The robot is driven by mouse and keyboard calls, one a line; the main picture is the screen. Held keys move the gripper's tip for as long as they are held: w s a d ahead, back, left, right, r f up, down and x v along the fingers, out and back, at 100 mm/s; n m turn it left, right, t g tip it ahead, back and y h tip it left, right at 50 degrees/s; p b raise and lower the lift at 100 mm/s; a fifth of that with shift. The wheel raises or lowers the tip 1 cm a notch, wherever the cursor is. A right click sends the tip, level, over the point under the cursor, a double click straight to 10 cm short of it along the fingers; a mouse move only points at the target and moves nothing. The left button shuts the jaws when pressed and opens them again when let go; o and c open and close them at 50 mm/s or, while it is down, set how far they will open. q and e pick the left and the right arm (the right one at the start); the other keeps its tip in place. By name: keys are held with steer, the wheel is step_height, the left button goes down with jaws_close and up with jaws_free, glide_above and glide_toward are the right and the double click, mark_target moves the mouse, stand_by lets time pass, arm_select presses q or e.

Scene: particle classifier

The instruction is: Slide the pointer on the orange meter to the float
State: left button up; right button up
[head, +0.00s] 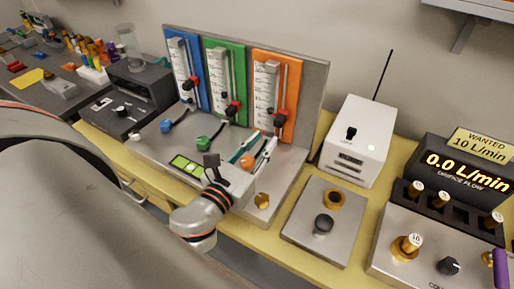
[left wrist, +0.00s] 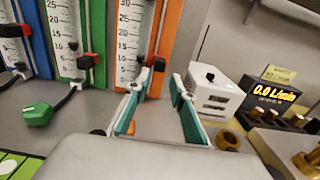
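The orange meter (head: 288,72) stands at the right end of the upright panel, with a white scale and a vertical rail. Its red and black pointer (head: 280,118) sits low on the rail; it also shows in the left wrist view (left wrist: 158,64). My right gripper is not in view.
Blue (head: 194,70) and green (head: 239,70) meters stand left of the orange one, each with a red and black pointer. An orange knob (head: 247,161) lies by my left fingers. A white box (head: 354,140) and a flow display (head: 463,172) stand to the right.

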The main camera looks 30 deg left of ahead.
arm_select(q)
steer(key=shift+s, duration=1.15)
